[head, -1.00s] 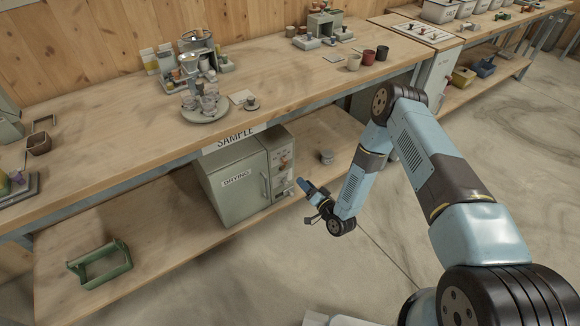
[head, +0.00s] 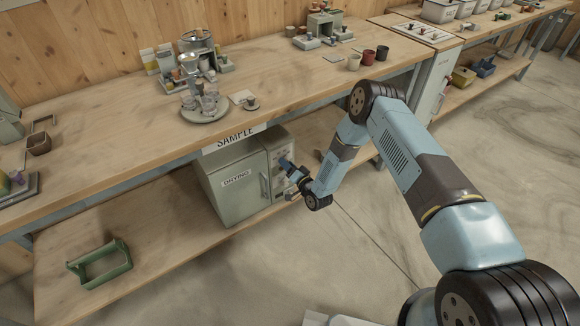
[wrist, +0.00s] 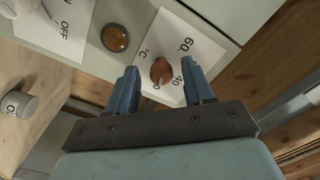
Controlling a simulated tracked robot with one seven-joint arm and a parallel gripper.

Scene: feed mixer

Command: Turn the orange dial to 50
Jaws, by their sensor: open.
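The orange dial (wrist: 160,70) shows in the wrist view on a white scale card marked °C, with 60 and 40 readable and another number partly hidden. It sits on the control panel of the grey-green drying oven (head: 232,188), which stands on the lower shelf. My gripper (wrist: 160,80) is open, with one blue finger on each side of the dial in the picture. I cannot tell whether the fingers touch it. In the head view my gripper (head: 286,168) is in front of the panel and hides part of it.
An amber round lamp or button (wrist: 115,38) and a pale knob by an OFF label (wrist: 22,6) are on the same panel. A grey cylinder (wrist: 18,103) lies beyond the oven. The bench top overhangs the oven. A green carrier (head: 100,264) sits at the shelf's left.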

